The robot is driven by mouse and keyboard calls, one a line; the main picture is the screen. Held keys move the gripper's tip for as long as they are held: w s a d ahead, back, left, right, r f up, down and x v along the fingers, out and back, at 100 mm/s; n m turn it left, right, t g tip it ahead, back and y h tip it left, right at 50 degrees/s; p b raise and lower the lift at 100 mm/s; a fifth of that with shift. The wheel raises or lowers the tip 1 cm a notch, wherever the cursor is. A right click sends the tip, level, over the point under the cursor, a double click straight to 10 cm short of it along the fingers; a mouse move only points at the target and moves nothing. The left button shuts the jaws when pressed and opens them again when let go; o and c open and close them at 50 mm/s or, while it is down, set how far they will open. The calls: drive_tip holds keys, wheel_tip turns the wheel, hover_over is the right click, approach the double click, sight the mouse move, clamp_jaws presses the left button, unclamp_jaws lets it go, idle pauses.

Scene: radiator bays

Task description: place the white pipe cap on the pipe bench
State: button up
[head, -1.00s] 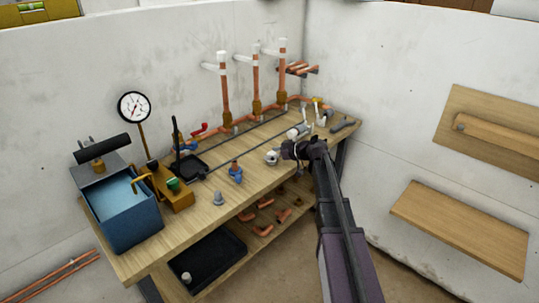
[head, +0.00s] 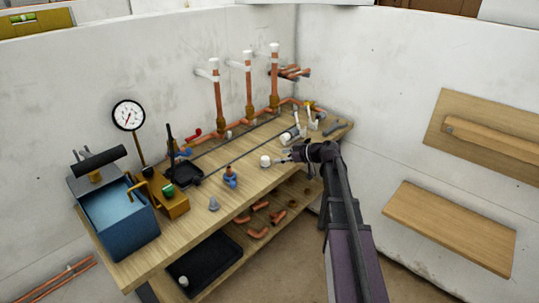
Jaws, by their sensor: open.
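A white pipe cap (head: 266,161) stands on the wooden top of the pipe bench (head: 196,226), near the front edge around the middle. My gripper (head: 283,157) is just to its right, low over the bench top. Its fingers are open and point left toward the cap. They seem to hold nothing. A small gap seems to show between fingertips and cap, but whether they touch is hard to tell at this size. My arm reaches in from the lower right.
A blue-handled valve (head: 230,178) and a grey cone-shaped fitting (head: 214,204) stand left of the cap. Upright copper pipes (head: 248,90) rise along the wall. A blue tank (head: 125,225) and a pressure gauge (head: 128,115) are at the left end. A black tray (head: 205,262) lies on the lower shelf.

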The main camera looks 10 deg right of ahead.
drive_tip(key=shift+p+v, duration=0.65)
drive_tip(key=shift+v, duration=1.75)
drive_tip(key=s+a+f+m+g+h, duration=0.45)
drive_tip(key=s+a+f, duration=0.35)
drive_tip(key=s, duration=0.4)
drive_tip(key=s+f+m+g+h, duration=0.3)
drive_tip(key=s+m+h, duration=0.3)
drive_tip(key=s, duration=0.6)
drive_tip(key=shift+s+f+g, duration=0.25)
drive_tip(key=shift+s+g, duration=0.1)
drive_tip(key=shift+s, duration=0.05)
drive_tip(key=shift+a, duration=0.15)
